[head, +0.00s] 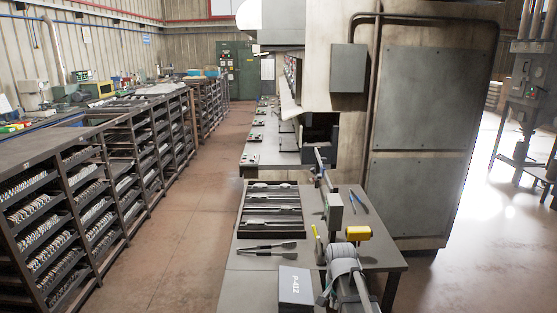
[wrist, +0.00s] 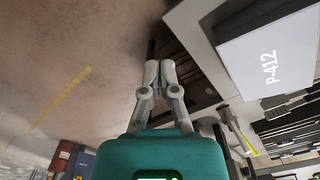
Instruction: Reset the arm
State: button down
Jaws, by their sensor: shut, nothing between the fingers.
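My gripper (wrist: 160,75) shows in the wrist view, with a teal body and two grey fingers. The fingertips are together and hold nothing. A white box marked P-412 (wrist: 268,65) is to the right of the fingers in that view, apart from them. The same box looks dark grey at the near edge of the workbench (head: 255,262) in the head view (head: 296,288). A grey rounded part, likely my arm, shows to the right of the box in the head view. I cannot make out my fingers there.
A dark slotted tray (head: 271,232) and black-handled tools (head: 266,248) lie on the bench. A yellow item (head: 358,233) and blue pens (head: 361,199) are at its right. Shelving full of parts (head: 100,190) stands left; the brown aisle floor (head: 190,210) between is clear. A large grey machine (head: 420,130) stands behind.

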jog(key=s+n, duration=0.7)
jog(key=s, duration=0.3)
dwell(1.2)
